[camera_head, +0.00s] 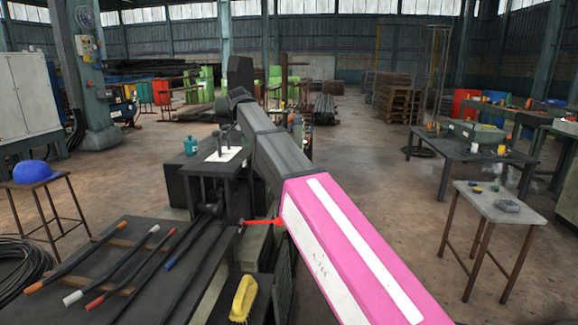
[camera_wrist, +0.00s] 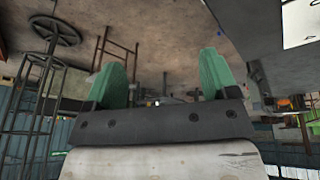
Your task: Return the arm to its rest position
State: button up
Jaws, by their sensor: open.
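My arm (camera_head: 345,245) stretches from the lower right of the head view up and away toward the middle, with a pink and white link near and dark grey links beyond. Its far end is not clear there, and I cannot make out the fingers in that view. In the wrist view my gripper (camera_wrist: 161,80) shows two green fingers standing wide apart. Nothing is between them, so it is open and empty. The wrist view looks out over the workshop upside down, with the floor at the top.
A dark bench (camera_head: 130,265) with several colour-tipped bars lies at the lower left. A red handle (camera_head: 262,222) and a yellow brush-like object (camera_head: 243,298) are close beside my arm. A small grey table (camera_head: 500,204) stands right, with open floor between.

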jog(key=s+d+f+n, duration=0.1)
jog(key=s+d+f, duration=0.1)
jog(key=d+f, duration=0.55)
jog(key=s+d+f+n+g+y, duration=0.1)
jog(key=s+d+f+n, duration=0.2)
jog(key=f, duration=0.7)
jog(key=s+d+f, duration=0.2)
jog(key=d+f, duration=0.5)
jog(key=f, duration=0.2)
jog(key=s+d+f+n+y, duration=0.1)
jog(key=s+d+f+n, duration=0.1)
jog(key=s+d+f, duration=0.5)
jog(key=s+d+f+n+g+y, duration=0.1)
jog(key=s+d+f+n, duration=0.1)
jog(key=s+d+f, duration=0.5)
jog(key=s+f, duration=0.3)
jog(key=f, duration=0.1)
jog(key=shift+s+d+f, duration=0.2)
jog(key=shift+s+f, duration=0.1)
jog(key=shift+s, duration=0.05)
